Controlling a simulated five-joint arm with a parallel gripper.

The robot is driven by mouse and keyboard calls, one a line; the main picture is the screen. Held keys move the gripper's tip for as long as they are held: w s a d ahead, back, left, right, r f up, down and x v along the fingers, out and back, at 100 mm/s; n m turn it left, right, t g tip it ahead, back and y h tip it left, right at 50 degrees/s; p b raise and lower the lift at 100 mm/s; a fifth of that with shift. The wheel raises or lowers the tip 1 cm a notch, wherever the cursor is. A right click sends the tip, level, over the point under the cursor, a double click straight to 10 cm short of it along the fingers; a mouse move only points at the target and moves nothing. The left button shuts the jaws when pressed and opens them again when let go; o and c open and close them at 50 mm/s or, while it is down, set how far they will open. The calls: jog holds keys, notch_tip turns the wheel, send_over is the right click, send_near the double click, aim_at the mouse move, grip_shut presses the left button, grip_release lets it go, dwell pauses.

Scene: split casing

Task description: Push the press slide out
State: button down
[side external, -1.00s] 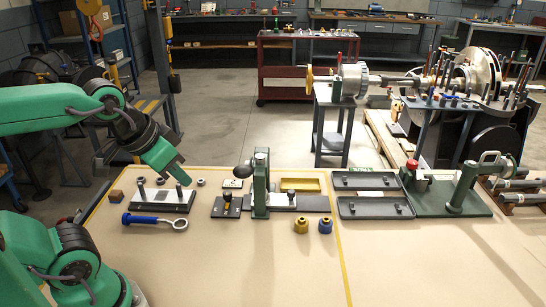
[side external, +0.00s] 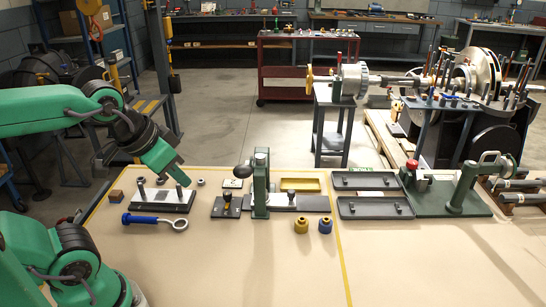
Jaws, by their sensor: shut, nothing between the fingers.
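The press (side external: 260,185) is a green upright column with a dark round knob at its upper left, standing mid-table. A flat metal slide (side external: 284,201) lies at its foot on the right, with a dark plate beyond it. My gripper (side external: 178,178) is at the left, pointing down to the right above the black plate with pins. It is shut and empty, well left of the press and apart from it. The far side of the press base is hidden behind the column.
A black plate with upright pins (side external: 160,201) and a blue-handled ring tool (side external: 150,220) lie below my gripper. A small clamp plate (side external: 227,207) sits left of the press. Grey trays (side external: 372,208) lie right. The front table is clear.

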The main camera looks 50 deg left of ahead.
jog(key=c, duration=1.5)
grip_release()
jog(key=shift+w+r, duration=0.1)
jog(key=shift+o, duration=1.2)
jog(key=shift+w, duration=0.15)
jog(key=w+g, duration=0.3)
jog(key=w, duration=1.6)
jog(key=w+f+g, duration=0.1)
jog(key=w+f, duration=0.7)
jog(key=f, duration=0.1)
jog(key=w+a+f+g, duration=0.1)
jog(key=w+f, duration=0.3)
jog(key=w, duration=0.1)
jog(key=shift+a+f+g, duration=0.1)
jog(key=shift+f+g, duration=0.15)
jog(key=shift+g, duration=0.05)
jog(key=shift+w+f, duration=0.25)
jog(key=shift+f, duration=0.1)
